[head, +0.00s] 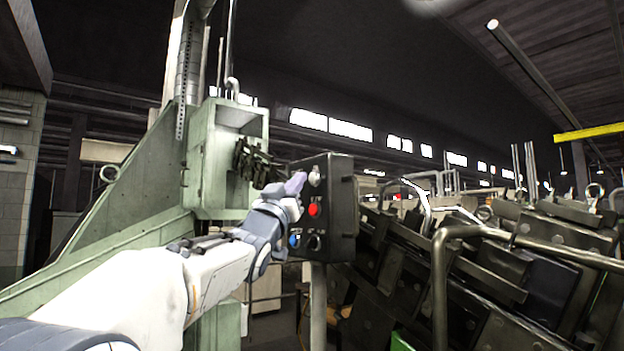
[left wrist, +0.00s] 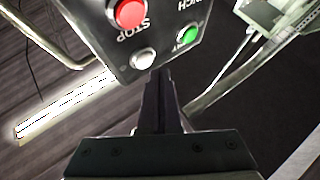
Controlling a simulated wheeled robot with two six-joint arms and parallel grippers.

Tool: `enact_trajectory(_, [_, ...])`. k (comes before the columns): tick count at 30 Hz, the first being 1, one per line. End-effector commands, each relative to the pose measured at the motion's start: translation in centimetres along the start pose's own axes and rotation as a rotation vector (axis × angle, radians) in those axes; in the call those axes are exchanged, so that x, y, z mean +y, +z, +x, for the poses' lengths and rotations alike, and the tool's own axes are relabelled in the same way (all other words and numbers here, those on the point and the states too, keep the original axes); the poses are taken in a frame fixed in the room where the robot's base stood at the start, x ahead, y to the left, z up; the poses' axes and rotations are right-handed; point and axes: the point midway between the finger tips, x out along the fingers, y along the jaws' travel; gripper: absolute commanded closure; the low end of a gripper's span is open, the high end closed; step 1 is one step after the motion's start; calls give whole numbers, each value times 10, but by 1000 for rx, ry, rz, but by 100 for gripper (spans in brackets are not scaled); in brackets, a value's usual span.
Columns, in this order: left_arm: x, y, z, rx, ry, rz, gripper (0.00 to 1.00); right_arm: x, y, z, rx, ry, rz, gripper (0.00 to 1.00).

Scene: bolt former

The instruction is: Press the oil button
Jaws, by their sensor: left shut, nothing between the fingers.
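The black control box (head: 343,190) stands on a post in the middle of the head view and fills the top of the left wrist view (left wrist: 165,38), upside down. It has a white button (left wrist: 143,58), a red STOP button (left wrist: 127,13) and a green button (left wrist: 188,34). The head view also shows a blue button (head: 293,240) and a black knob (head: 313,243) low on its face. I read no oil label. My left gripper (head: 297,182) is shut and empty, its fingertips (left wrist: 159,74) close to the box edge by the white button. Contact cannot be told. My right gripper is not in view.
A green machine frame (head: 150,185) with a cabinet rises to the left of the box. A bent metal rail (head: 440,260) and a heap of dark metal parts (head: 520,270) crowd the right side.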

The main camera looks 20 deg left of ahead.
Motion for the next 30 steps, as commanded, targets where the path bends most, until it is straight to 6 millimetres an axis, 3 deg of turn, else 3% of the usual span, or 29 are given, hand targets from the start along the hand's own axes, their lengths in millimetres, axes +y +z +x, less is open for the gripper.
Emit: enact_trajectory(30, [4,4,6,0,0,0,100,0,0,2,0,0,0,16])
